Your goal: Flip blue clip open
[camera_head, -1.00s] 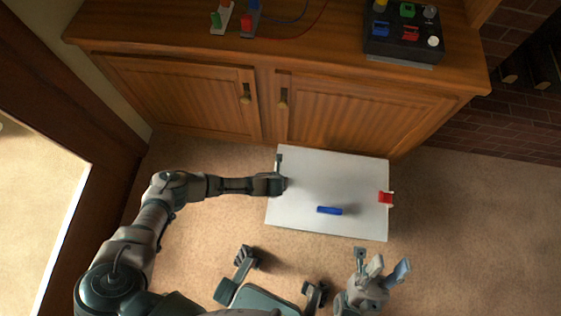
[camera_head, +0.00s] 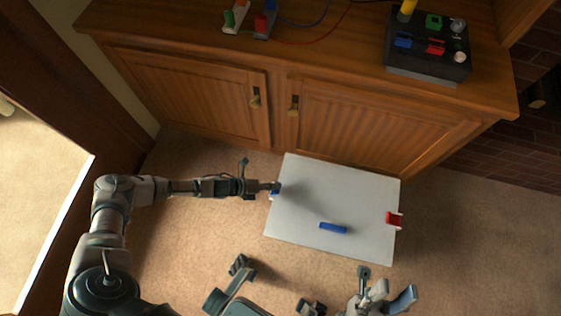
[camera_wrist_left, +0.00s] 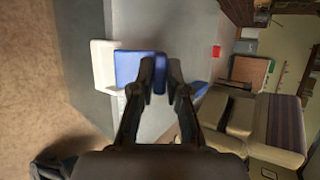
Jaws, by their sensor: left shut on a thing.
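The blue clip (camera_head: 274,196) is at the left edge of the white board (camera_head: 350,190); in the head view my gripper partly covers it. In the left wrist view the clip shows as a blue flap (camera_wrist_left: 128,66) beside a white part (camera_wrist_left: 103,66) on the board's edge. My left gripper (camera_head: 273,188) is at the clip; in the left wrist view its fingertips (camera_wrist_left: 160,72) are closed on the blue part of the clip.
A blue bar (camera_head: 333,228) lies on the board, and a red clip (camera_head: 394,219) is on its right edge. A wooden cabinet (camera_head: 200,95) stands behind, with a black button box (camera_head: 428,60) and switches (camera_head: 250,18) on top.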

